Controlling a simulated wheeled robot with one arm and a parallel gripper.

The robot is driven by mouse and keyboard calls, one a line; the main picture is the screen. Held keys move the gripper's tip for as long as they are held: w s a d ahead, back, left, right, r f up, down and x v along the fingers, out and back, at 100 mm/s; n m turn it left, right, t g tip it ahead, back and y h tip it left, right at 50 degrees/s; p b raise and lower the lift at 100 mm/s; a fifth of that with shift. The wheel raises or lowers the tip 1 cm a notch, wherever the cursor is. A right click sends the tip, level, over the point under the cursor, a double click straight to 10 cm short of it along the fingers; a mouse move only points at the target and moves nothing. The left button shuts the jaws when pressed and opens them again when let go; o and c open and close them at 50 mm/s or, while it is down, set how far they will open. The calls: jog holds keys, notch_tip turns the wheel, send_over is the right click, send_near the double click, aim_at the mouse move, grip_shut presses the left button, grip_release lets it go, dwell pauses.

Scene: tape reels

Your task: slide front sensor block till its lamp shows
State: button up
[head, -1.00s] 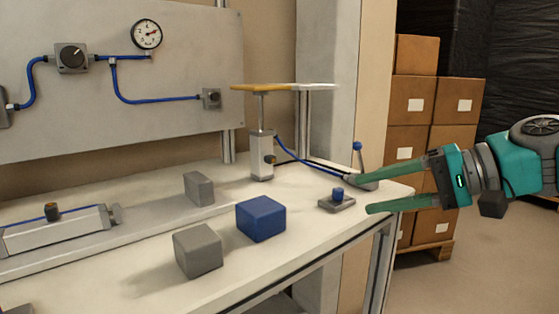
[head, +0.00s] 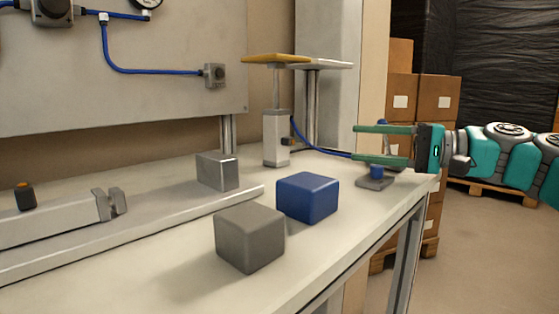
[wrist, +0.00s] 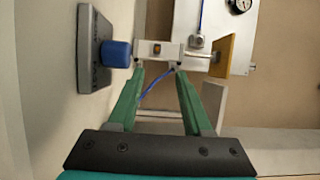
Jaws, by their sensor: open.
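A small dark sensor block with an orange patch (wrist: 157,48) sits on the upright pale cylinder (wrist: 172,50). In the wrist view both green fingertips (wrist: 159,70) point toward the cylinder. Another dark block with an orange top (head: 25,196) sits on the lying cylinder (head: 50,224) at the left. I cannot tell whether either orange patch is lit.
A push-button with a blue cap (head: 375,173) stands below my fingers; in the wrist view it is close at the left (wrist: 116,53). A blue hose (head: 322,147) runs from the cylinder behind my fingers. Grey and blue cubes (head: 308,197) stand in front. A yellow plate (head: 275,59) tops the rod.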

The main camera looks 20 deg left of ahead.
aim_at(294, 142)
jog(key=a, duration=1.2)
jog(key=shift+a+f, duration=0.3)
jog(key=shift+c, duration=0.2)
grip_shut()
dwell(0.8)
